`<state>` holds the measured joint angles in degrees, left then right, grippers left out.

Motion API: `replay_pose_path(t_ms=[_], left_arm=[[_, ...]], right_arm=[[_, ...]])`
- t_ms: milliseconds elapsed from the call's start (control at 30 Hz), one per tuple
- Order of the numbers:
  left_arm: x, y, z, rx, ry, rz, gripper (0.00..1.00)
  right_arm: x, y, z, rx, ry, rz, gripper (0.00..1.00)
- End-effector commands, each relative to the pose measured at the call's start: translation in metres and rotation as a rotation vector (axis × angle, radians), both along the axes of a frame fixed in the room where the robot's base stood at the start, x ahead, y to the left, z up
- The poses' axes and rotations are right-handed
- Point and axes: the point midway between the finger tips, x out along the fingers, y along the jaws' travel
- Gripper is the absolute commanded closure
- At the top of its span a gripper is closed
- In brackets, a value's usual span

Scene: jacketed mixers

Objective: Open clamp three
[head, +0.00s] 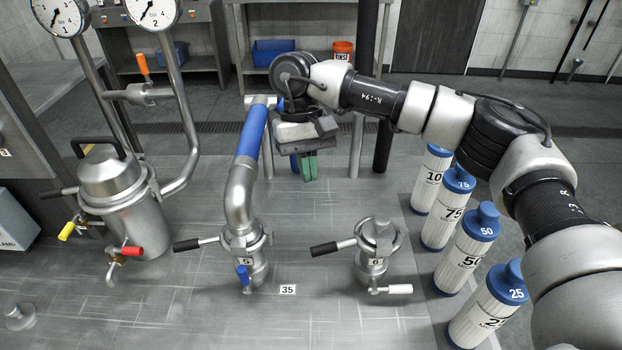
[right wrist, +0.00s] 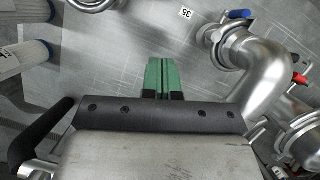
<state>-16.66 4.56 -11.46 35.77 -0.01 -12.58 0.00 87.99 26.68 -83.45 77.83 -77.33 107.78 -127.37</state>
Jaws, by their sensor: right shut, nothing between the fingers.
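No clamp that I can see clearly reads three; a small plate (head: 5,152) at the left edge seems to carry a 3. Clamp five (head: 245,262), at the foot of a bent pipe with a blue sleeve, has a black handle pointing left. Clamp six (head: 378,243) sits on a short capped fitting, its black handle also pointing left. My right gripper (head: 309,168) hangs beyond and right of the blue sleeve, green fingers shut and empty; they also show in the right wrist view (right wrist: 160,78). A black handle (right wrist: 40,138) lies left of the gripper body there. My left gripper is out of view.
A steel vessel (head: 120,205) with gauges stands left. Several white canisters (head: 480,250) with blue caps line the right. The bent pipe (right wrist: 265,75) passes right of my fingers in the right wrist view.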

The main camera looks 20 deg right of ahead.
Motion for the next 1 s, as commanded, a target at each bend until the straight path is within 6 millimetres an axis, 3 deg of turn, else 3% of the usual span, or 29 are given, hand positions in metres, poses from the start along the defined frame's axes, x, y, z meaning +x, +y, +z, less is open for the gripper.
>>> replay_pose_path(t_ms=[200,400,700,1000], left_arm=[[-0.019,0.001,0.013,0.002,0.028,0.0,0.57],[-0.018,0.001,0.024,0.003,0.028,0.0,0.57],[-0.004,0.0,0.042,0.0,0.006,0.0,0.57],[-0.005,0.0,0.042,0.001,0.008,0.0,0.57]], right_arm=[[-0.017,-0.001,-0.041,0.0,0.005,0.001,1.0],[-0.032,-0.001,-0.08,0.001,0.006,0.001,1.0],[-0.066,-0.002,-0.08,0.002,0.002,0.0,1.0],[-0.069,-0.001,-0.082,0.003,0.002,-0.001,1.0]])
